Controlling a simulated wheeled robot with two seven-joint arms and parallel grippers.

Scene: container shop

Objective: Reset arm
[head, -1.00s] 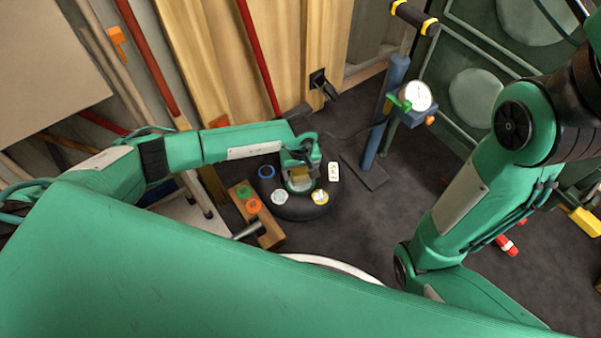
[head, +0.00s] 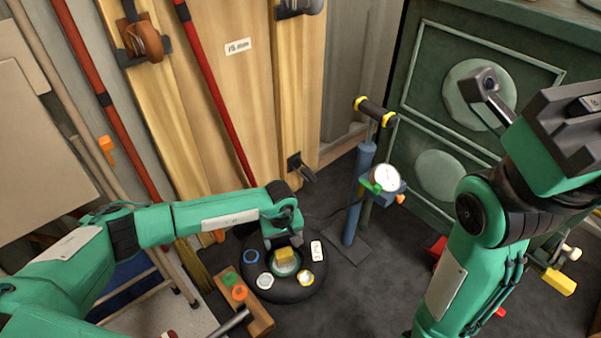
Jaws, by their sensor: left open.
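My left gripper (head: 284,246) is open and points down at the middle of a round black tyre-like base (head: 290,290) on the floor. Just under its fingers is a small yellow block (head: 285,255) on a pale round piece with a green rim (head: 286,268). I cannot tell whether the fingers touch the block. My right arm (head: 450,260) is raised at the right, with its wrist parts at the upper right. Its fingers do not show.
Around the base's top lie a blue ring (head: 250,256), a white cap (head: 265,281), a yellow-rimmed cap (head: 305,278) and a white tag (head: 316,250). A wooden block (head: 258,315) with green and orange caps lies in front. A blue pump (head: 357,195) with a gauge (head: 384,178) stands right.

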